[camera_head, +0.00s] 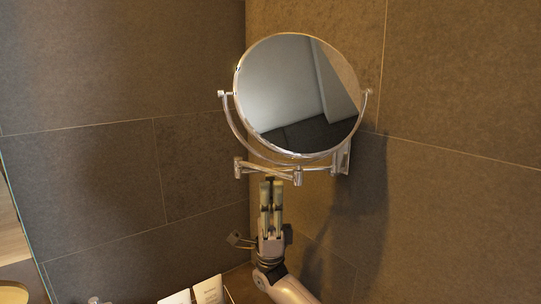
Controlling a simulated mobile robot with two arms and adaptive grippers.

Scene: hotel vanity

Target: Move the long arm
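A round chrome mirror (298,92) is fixed to the tiled wall by a folding bracket. The bracket's long arm (254,166) is a pair of thin chrome bars below the mirror, between a joint at the left and the wall mount (342,158) at the right. My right gripper (271,182) points up from below, its tips at the lower bar. Its two fingers are close together with a narrow gap. I cannot tell whether the bar is between the tips. My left gripper is not in view.
Dark tiled walls meet in a corner behind the mirror. White cards (208,291) stand at the bottom, beside a small metal fitting (97,300). A mirror edge (27,235) and a round brown thing (14,292) are at the lower left. The space left of the bracket is clear.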

